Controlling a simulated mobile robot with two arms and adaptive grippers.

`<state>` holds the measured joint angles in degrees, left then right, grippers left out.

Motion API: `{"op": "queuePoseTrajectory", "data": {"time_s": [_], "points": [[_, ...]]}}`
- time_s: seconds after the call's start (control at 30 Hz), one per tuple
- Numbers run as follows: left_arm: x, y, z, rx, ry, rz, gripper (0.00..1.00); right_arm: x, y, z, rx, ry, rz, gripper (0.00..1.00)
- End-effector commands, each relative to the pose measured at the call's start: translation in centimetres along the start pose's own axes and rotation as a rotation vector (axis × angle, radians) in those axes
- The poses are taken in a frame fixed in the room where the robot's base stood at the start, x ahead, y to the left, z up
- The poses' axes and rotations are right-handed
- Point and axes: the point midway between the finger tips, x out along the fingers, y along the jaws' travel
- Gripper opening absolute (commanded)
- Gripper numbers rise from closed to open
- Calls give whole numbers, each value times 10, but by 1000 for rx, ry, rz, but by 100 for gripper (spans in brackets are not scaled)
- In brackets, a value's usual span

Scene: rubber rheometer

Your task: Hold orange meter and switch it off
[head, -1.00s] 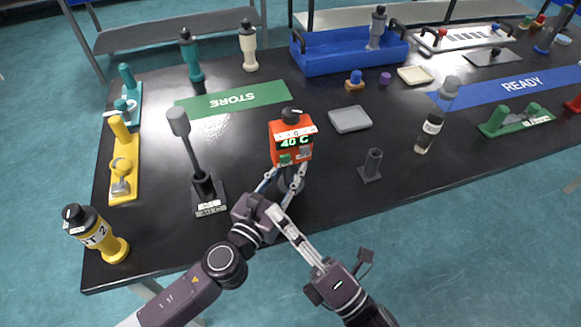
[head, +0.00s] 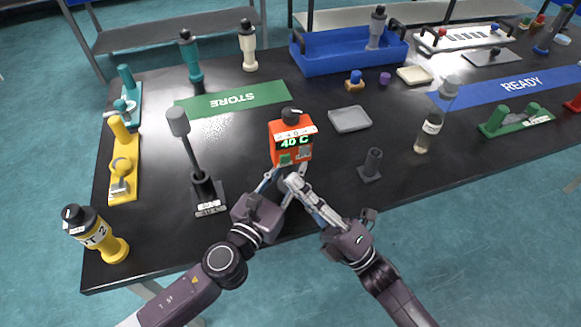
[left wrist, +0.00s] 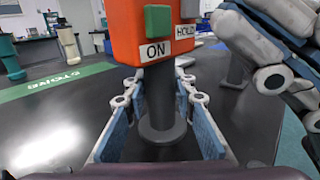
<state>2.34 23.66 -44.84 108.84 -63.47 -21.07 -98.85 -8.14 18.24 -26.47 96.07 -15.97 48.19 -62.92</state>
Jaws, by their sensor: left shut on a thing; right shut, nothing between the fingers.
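The orange meter (head: 291,145) stands upright on its dark stem and round base (left wrist: 160,128). It has a black knob on top, and its display reads 40 C. In the left wrist view the front of the orange meter (left wrist: 128,30) shows a green button (left wrist: 158,19) over an ON label and a grey button by a HOLD label. My left gripper (head: 277,185) is shut on the meter's stem, a finger on each side. My right gripper (head: 291,181) is shut and empty, its fingertips just below the meter's front; its fingers also show at upper right in the left wrist view.
A grey-headed tool in a black stand (head: 207,193) is left of the meter. A dark post holder (head: 371,165) and a grey tray (head: 350,119) are to the right. A yellow bottle-shaped item (head: 97,235) is at the front left corner. The green STORE mat (head: 265,98) lies behind.

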Motion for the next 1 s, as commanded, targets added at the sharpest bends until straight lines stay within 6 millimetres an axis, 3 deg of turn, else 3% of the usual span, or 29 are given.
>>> {"op": "queuePoseTrajectory", "data": {"time_s": [0.3,1.0], "points": [[0,0,0,0,0,1,0,17,-12,12,-1,-1,0,0],[0,0,0,0,0,1,0,18,-13,13,-1,-1,0,0]]}}
